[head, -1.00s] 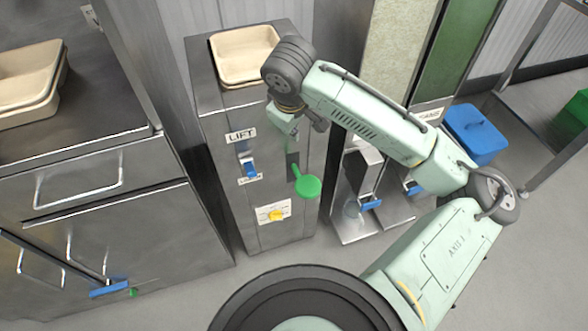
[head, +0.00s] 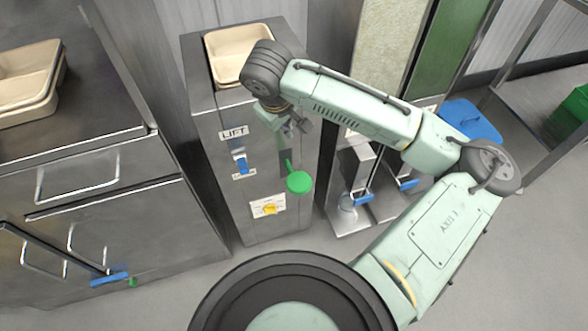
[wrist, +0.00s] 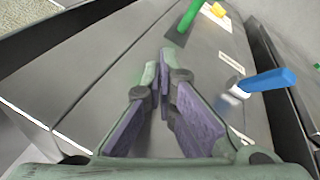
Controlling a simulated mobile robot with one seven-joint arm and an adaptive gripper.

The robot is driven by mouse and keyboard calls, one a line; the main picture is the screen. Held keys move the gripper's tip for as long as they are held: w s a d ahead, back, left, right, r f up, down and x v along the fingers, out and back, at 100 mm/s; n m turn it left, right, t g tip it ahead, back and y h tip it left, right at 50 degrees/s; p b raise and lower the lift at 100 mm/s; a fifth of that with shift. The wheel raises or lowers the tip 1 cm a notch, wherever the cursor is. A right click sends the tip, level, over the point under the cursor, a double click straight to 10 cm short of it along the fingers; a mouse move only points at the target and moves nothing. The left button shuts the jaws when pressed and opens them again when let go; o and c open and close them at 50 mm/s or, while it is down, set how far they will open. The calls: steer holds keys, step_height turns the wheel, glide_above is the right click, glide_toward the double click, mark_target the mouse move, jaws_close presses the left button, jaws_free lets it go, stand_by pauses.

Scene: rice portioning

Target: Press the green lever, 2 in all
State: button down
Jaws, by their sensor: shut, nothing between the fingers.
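The green lever (head: 299,182) sticks out from the front of the steel dispenser cabinet, its round knob below and to the right of its stem. The lever also shows at the top of the wrist view (wrist: 189,15), beyond my fingertips. My gripper (head: 297,128) is near the upper front of the cabinet, above the lever in the head view. In the wrist view its fingers (wrist: 158,68) are together with nothing between them, over the steel panel and apart from the lever.
A blue lift switch (head: 242,165) sits left of the lever; it also shows at right in the wrist view (wrist: 268,81). A yellow knob (head: 269,208) is below. A beige tray (head: 232,48) sits on the cabinet top. Blue-handled dispensers (head: 362,198) stand at right.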

steer(key=b, duration=0.6)
glide_above(294, 176)
steer(key=w+a, duration=0.1)
steer(key=w, duration=0.3)
step_height(294, 176, down, 7)
steer(key=shift+s+a+f, duration=0.1)
steer(key=shift+s, duration=0.05)
steer(key=shift+s+f+b, duration=0.3)
steer(key=shift+f+b, duration=0.15)
steer(key=shift+f, duration=0.15)
steer(key=shift+s+f, duration=0.1)
steer(key=shift+f, duration=0.25)
